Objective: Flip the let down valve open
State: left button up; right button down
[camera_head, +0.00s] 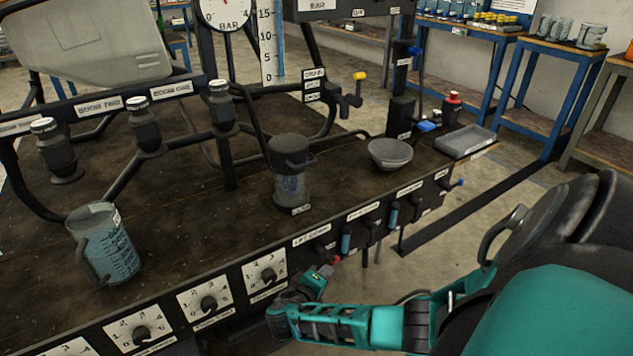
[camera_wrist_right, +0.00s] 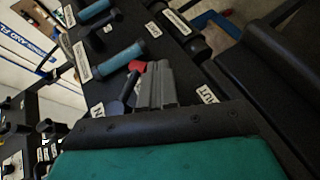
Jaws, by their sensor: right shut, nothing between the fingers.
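The let down valve (camera_head: 333,258) has a small red handle on the bench's front panel, below a white label that seems to read "LET DOWN". My right gripper (camera_head: 326,270) is at the panel, just below and beside that red handle. In the right wrist view the grey fingers (camera_wrist_right: 156,84) are together with nothing between them, and the red handle (camera_wrist_right: 137,66) shows right by their tips. I cannot tell whether they touch it. The valve's body is partly hidden by the fingers. My left gripper is not in view.
Blue-handled valves (camera_head: 346,240) stand to the right along the panel, and dials (camera_head: 265,273) to the left.

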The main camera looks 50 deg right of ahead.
jog(key=d+h, duration=0.1)
jog(key=d+n+h+b, duration=0.1)
jog(key=s+d+r+h+b, duration=0.1)
jog(key=d+h, duration=0.1)
jog(key=shift+n+t, duration=0.3)
jog(key=shift+n, duration=0.1)
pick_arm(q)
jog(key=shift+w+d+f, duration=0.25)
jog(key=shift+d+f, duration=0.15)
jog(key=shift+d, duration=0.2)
pick_arm(e)
jog(key=shift+d+r, duration=0.3)
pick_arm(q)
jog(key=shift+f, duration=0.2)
pick_arm(e)
jog(key=shift+s+d, duration=0.1)
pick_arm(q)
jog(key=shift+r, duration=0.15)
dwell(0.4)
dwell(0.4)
